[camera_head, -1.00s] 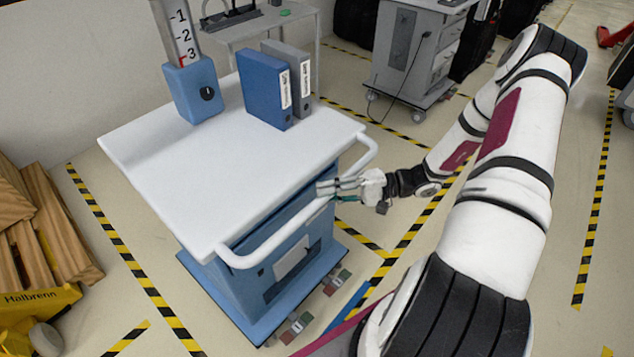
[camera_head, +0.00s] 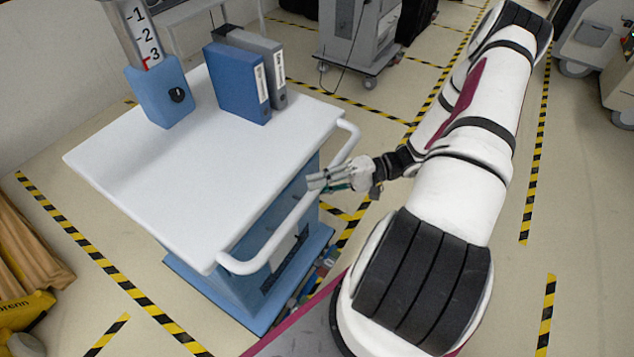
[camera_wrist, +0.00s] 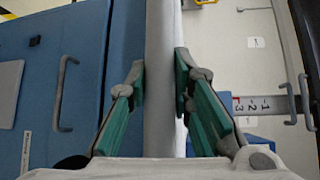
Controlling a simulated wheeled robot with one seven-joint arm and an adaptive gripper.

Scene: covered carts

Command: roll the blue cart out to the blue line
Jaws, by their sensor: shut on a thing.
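The blue cart (camera_head: 208,279) has a white top (camera_head: 190,190) and a white bar handle (camera_head: 289,225) on the side facing me. It stands upright on the floor. My gripper (camera_head: 318,181) is shut around the handle near its right end. In the wrist view the handle (camera_wrist: 163,80) runs between my two green fingers (camera_wrist: 160,90), with the cart's blue front panel (camera_wrist: 60,50) to the left. The blue line is hard to pick out; the floor by the cart's right base edge is mostly hidden by the cart and my own body.
A blue binder (camera_head: 235,85) and a grey binder (camera_head: 272,60) stand on the cart top, near a blue box (camera_head: 158,92) with a numbered post. A grey cart (camera_head: 355,35) stands behind. Wooden pieces (camera_head: 25,250) lie at left. Yellow-black tape (camera_head: 535,160) marks open floor at right.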

